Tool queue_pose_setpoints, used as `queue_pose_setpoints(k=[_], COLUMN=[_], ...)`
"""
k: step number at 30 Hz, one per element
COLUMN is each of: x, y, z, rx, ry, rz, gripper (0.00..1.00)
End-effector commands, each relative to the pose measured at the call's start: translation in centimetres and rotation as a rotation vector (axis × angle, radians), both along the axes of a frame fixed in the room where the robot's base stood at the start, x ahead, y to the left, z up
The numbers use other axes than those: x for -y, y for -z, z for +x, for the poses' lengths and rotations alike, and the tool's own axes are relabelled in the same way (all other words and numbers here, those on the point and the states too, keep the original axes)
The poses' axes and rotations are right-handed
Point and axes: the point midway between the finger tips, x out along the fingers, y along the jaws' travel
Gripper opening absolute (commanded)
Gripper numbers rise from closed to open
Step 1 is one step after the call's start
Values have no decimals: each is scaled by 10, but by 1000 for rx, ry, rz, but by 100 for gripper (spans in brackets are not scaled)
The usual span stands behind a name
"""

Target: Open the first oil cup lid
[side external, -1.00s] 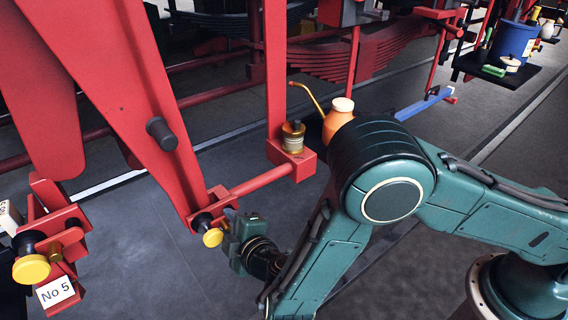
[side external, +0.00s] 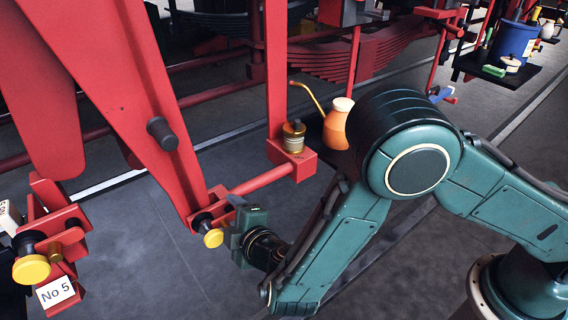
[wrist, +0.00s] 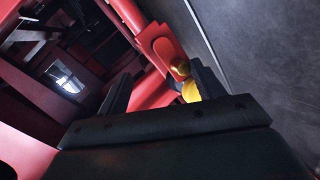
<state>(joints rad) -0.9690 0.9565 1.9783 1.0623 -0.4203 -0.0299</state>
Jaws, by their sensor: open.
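A small brass oil cup (side external: 293,138) with a dark top stands upright on a red block at the end of a red rod, in the side view. Its lid looks shut. A yellow round cap (side external: 213,238) on a dark collar sits at the left end of that rod. My gripper (side external: 229,218) is open beside this cap, below and left of the oil cup. In the wrist view, my gripper (wrist: 157,90) spans a gap, with a yellow and gold part (wrist: 188,90) by its right finger, partly hidden. I cannot tell which fitting this is.
An orange oil can (side external: 337,125) with a thin spout stands just right of the oil cup, close to my arm. A red slanted beam (side external: 140,110) rises left of my gripper. Another yellow cap (side external: 31,269) and a "No 5" tag (side external: 56,291) are at far left.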

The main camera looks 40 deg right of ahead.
Motion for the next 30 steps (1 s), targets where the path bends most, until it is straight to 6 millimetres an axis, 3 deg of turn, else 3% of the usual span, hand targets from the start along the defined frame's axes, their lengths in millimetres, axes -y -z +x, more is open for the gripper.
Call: queue_pose_setpoints(k=[1, 4, 5, 6, 18, 30], x=[-25, -24, -24, -24, -20, -19], y=[-43, -64, -72, -81, -186, -265], z=[5, 5, 5, 5, 5, 5], rx=[77, 78, 78, 78, 67, 63], ry=[-43, -41, -41, -41, -35, -35], rz=[60, 63, 62, 62, 53, 48], gripper=[45, 73, 65, 38, 38, 38])
